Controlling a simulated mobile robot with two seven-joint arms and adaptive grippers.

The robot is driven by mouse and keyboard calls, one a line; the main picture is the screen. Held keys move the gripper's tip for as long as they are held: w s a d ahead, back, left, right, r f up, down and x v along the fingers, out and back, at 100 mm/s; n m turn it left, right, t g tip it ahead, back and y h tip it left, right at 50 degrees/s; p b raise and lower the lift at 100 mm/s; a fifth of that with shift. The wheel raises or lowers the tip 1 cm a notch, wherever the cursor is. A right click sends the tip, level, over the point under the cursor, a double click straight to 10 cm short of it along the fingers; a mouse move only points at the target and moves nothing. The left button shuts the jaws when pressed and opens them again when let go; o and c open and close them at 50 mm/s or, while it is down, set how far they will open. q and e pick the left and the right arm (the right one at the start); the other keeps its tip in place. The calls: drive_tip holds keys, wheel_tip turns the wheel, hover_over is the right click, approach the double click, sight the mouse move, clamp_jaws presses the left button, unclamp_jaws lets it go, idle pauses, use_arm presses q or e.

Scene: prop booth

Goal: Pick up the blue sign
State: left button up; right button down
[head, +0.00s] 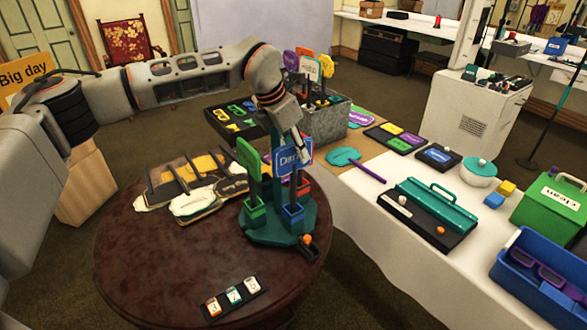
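The blue sign (286,162) with white lettering stands upright in a blue socket (292,214) of a round teal stand (268,234) on the dark round table (140,255). A green sign (249,158) stands to its left in a green socket, and a red socket (302,190) is behind it. My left gripper (302,153) reaches down from above right at the blue sign, its fingers overlapping the sign's upper part. Its fingers are too small and overlapped to tell whether they are closed on the sign. My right gripper is not in view.
A grey bin (322,122) of coloured signs stands behind. On the right, a white table holds a teal case (435,205), green box (550,208) and blue crate (530,295).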

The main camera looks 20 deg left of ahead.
sight(302, 167)
use_arm(q)
wheel_tip(302, 167, down, 4)
drive_tip(key=shift+w+d+r, duration=0.15)
drive_tip(key=shift+r, duration=0.05)
drive_tip(key=shift+w+d+f, duration=0.1)
drive_tip(key=shift+w+f, duration=0.05)
drive_tip(key=shift+f, duration=0.1)
drive_tip(key=shift+c, duration=0.3)
clamp_jaws()
